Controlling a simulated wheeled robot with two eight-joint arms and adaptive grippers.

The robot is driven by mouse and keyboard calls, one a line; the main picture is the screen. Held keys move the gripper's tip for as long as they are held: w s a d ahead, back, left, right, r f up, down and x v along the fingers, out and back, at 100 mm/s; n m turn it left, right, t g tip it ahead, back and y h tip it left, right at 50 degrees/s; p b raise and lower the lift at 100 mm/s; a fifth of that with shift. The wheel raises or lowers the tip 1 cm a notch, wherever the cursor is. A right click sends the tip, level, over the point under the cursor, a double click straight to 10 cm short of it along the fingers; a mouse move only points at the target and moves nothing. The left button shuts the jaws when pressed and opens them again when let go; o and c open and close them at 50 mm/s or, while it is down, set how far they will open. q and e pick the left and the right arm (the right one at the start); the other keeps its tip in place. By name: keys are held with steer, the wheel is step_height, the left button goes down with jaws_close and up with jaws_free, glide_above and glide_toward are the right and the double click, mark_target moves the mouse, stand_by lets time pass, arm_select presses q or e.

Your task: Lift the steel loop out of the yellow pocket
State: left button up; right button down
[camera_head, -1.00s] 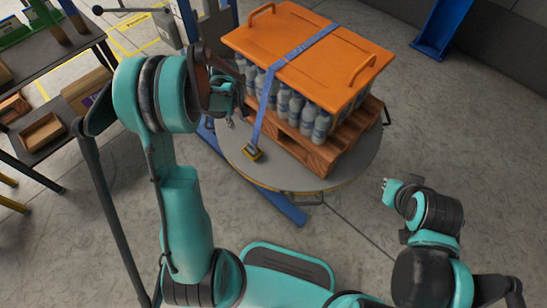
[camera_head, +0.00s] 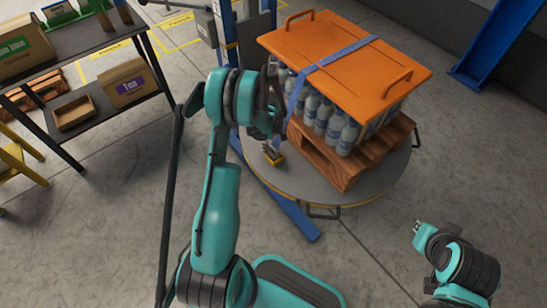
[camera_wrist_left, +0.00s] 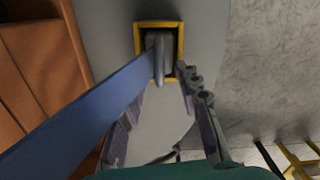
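The yellow pocket (camera_wrist_left: 141,40) is a small square frame on the round grey table; it also shows in the head view (camera_head: 279,161). The grey steel loop (camera_wrist_left: 160,58) sits inside it, with the blue strap (camera_wrist_left: 85,108) running to it from the lower left. The strap (camera_head: 335,54) crosses the orange lid in the head view. My left gripper (camera_wrist_left: 165,92) is open, its fingers on either side of the loop's near end, close to the pocket; I see no contact. It also shows in the head view (camera_head: 268,146). My right gripper (camera_head: 417,228) hangs away from the table, too small to read.
The orange lid (camera_head: 345,65) covers several bottles (camera_head: 325,118) on a wooden pallet (camera_head: 345,168), close beside my left gripper. The round table (camera_head: 300,185) has bare surface in front. A dark shelf (camera_head: 92,42) with boxes stands at the left.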

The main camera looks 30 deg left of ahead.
arm_select(q)
jaws_close()
steer(key=shift+r, duration=0.1)
